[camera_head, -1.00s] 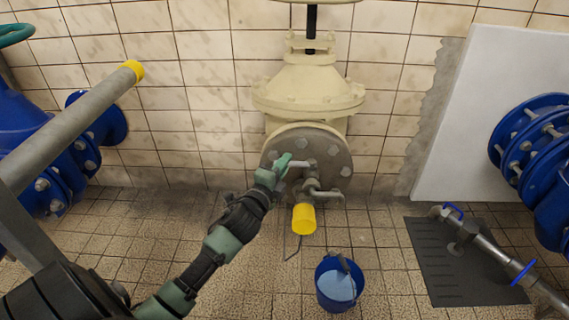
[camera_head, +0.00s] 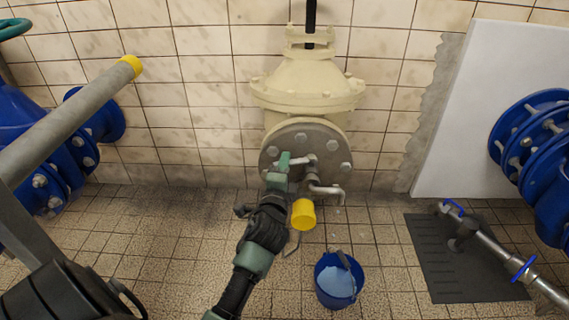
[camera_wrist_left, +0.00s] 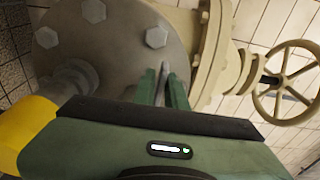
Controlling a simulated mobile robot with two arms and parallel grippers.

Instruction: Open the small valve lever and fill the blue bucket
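The small valve lever (camera_head: 297,160) is a grey handle on the round grey flange (camera_head: 331,148) below the cream valve body. My left gripper (camera_head: 284,163) is at the lever's left end. In the left wrist view its green fingers (camera_wrist_left: 163,90) are close together around a grey piece that looks like the lever. A bent grey spout (camera_head: 326,190) sticks out below and right of the lever. The blue bucket (camera_head: 322,288) stands upright on the floor below the spout, with pale blue contents and its handle up. A few pale specks show between spout and bucket. My right gripper is out of view.
A dark mat (camera_head: 425,255) with a metal pipe piece (camera_head: 487,245) lies at right. Blue flanged pipes stand at both sides. The tiled floor around the bucket is clear.

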